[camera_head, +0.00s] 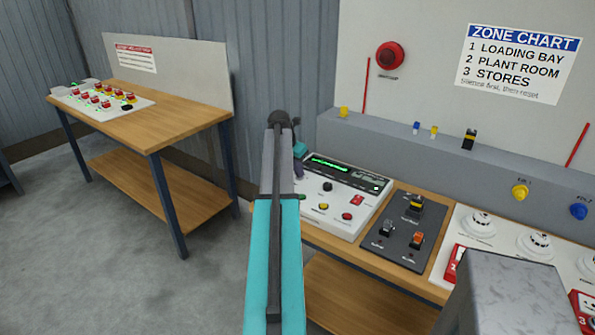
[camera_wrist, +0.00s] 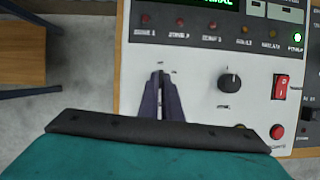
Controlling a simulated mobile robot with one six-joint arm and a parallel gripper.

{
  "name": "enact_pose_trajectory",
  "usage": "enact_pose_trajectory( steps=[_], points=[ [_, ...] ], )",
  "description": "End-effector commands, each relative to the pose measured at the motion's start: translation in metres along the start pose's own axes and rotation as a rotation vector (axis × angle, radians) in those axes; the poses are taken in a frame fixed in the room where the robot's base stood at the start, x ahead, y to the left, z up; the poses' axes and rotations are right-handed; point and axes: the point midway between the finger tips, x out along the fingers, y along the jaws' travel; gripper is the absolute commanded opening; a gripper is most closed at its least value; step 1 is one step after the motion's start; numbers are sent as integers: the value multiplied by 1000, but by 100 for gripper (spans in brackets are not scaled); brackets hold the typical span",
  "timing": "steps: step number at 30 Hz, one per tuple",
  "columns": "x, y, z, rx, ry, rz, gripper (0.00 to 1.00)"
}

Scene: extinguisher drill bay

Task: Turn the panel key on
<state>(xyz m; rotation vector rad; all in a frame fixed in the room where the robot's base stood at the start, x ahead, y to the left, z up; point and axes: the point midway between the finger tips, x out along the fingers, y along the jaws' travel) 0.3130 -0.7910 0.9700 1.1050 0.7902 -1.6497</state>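The white control panel (camera_head: 335,198) stands on the wooden bench, with a green-lit display, a row of small lamps and several buttons. It also fills much of the wrist view (camera_wrist: 200,60). My gripper (camera_wrist: 160,75) has its dark purple fingers pointing at the left part of the panel face, tips close together. In the head view the gripper (camera_head: 299,160) is at the panel's left edge, partly behind my arm. No key can be made out; the spot at the fingertips is covered. A black rotary knob (camera_wrist: 229,80) sits to the right of the fingers.
A red rocker switch (camera_wrist: 281,87) and a red button (camera_wrist: 277,131) lie right of the knob. A dark switch plate (camera_head: 403,228) and white detector board (camera_head: 500,240) stand further right. A second bench (camera_head: 150,115) is at left, with open floor between.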

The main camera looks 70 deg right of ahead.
Motion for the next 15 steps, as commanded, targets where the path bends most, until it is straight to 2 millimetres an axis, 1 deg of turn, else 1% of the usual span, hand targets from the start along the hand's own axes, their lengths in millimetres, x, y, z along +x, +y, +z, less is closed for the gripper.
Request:
enact_pose_trajectory(
  steps=[1, 8, 15],
  points=[
    [-1, 3, 3, 19, -6, -3, 0],
    [-2, 5, 5, 151, -9, -55, 0],
    [-2, 7, 7, 332, -10, -129, 0]
  ],
)
